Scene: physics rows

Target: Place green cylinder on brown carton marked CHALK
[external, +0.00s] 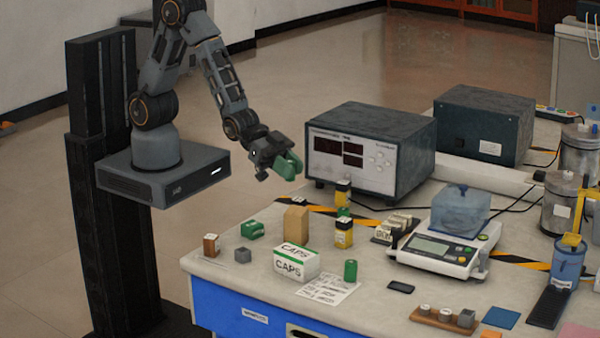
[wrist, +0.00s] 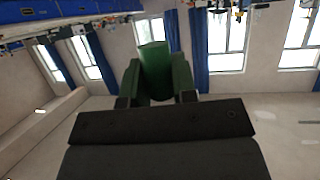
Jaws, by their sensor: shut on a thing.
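My gripper (external: 288,167) is in the air above the back left part of the table, shut on a green cylinder. In the wrist view the green cylinder (wrist: 153,68) sits between the two green fingers of my gripper (wrist: 156,85). In the external view the held cylinder is hard to tell from the fingers. A plain brown carton (external: 296,224) stands upright on the table, below my gripper and apart from it. I cannot read any CHALK marking on it. Another green cylinder (external: 350,270) stands on the table, right of the white CAPS box.
The white CAPS box (external: 297,262) stands in front of the brown carton. Yellow-and-black bottles (external: 344,232) stand right of it, and a green item (external: 252,230) lies left. A large instrument (external: 370,150) stands behind. A scale (external: 445,245) with a blue container is further right.

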